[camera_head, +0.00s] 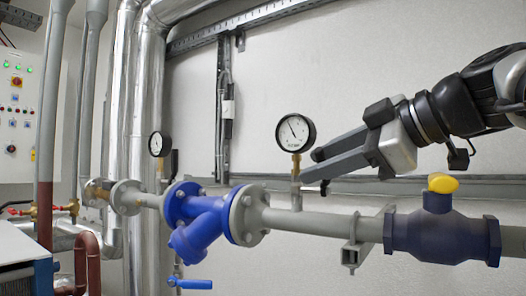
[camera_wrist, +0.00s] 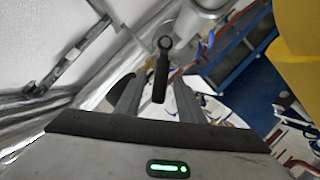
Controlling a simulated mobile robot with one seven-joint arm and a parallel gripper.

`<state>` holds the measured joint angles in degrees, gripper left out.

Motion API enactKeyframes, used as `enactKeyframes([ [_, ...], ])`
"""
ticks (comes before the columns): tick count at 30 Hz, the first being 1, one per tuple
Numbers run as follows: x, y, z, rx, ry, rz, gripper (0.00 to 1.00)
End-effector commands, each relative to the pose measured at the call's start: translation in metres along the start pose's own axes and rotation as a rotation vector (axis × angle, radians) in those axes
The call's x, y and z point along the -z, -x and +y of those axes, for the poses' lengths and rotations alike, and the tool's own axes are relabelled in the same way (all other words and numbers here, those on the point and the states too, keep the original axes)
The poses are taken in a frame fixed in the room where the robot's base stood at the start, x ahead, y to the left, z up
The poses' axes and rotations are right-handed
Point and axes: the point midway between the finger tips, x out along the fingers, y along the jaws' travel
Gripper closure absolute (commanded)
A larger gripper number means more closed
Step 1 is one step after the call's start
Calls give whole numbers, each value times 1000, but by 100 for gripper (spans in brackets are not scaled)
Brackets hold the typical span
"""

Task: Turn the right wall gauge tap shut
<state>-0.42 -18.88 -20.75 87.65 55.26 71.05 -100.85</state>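The right wall gauge (camera_head: 295,132) is a round white dial with a black rim, on a brass fitting above the grey pipe. Its tap has a short black lever (camera_head: 324,187), which sticks out to the right of the stem below my gripper's fingers. In the wrist view the lever (camera_wrist: 160,80) has a ring at its far end, and its handle points between my two fingers. My gripper (camera_head: 310,165) is open, its fingers just right of the gauge stem. In the wrist view my gripper (camera_wrist: 156,92) shows gaps on both sides of the handle; contact is not visible.
A blue valve body with a yellow knob (camera_head: 442,184) sits on the pipe below my arm. A blue strainer (camera_head: 205,215) and flanges are left of the tap. A second gauge (camera_head: 159,144) is further left.

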Motion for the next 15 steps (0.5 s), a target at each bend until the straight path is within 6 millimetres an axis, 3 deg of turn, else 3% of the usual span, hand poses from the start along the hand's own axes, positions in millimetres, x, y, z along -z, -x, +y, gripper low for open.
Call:
enactKeyframes([
  [5,2,27,2,-5,1,1,65],
  [15,3,111,2,-3,2,2,65],
])
